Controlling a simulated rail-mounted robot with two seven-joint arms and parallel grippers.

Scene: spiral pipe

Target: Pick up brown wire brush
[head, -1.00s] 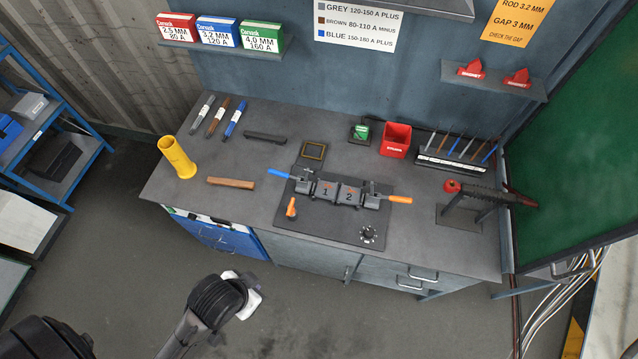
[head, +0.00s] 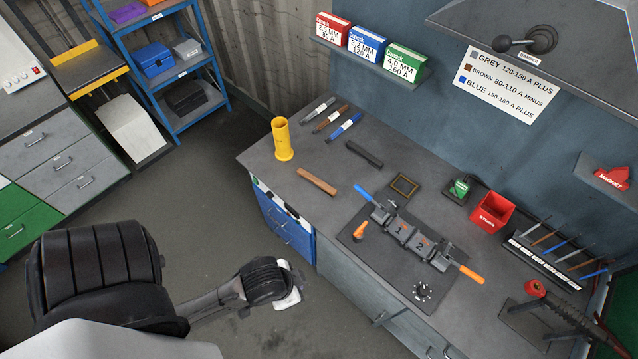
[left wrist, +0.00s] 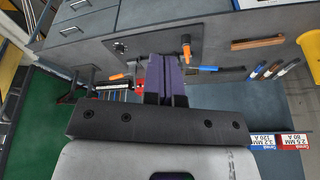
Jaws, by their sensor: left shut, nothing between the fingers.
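The brown wire brush appears to be the brown bar (head: 317,181) lying on the near left part of the grey workbench (head: 262,158). It also shows in the left wrist view as a brown bar (left wrist: 257,43) at upper right, with nothing covering it. My left gripper (left wrist: 165,60) shows in the left wrist view with its dark and purple fingers together, shut and empty. It is apart from the brush, which lies to its right in that picture. In the head view my left arm comes in low on the left, but its fingers cannot be made out. My right gripper is not in view.
A yellow cylinder (head: 283,140) stands beside the brush. Grey, brown and blue labelled sticks lie behind it, with a black bar (head: 364,154) to the right. A clamp fixture (head: 408,240) and a red container (head: 492,212) stand farther right. Open floor lies before the bench.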

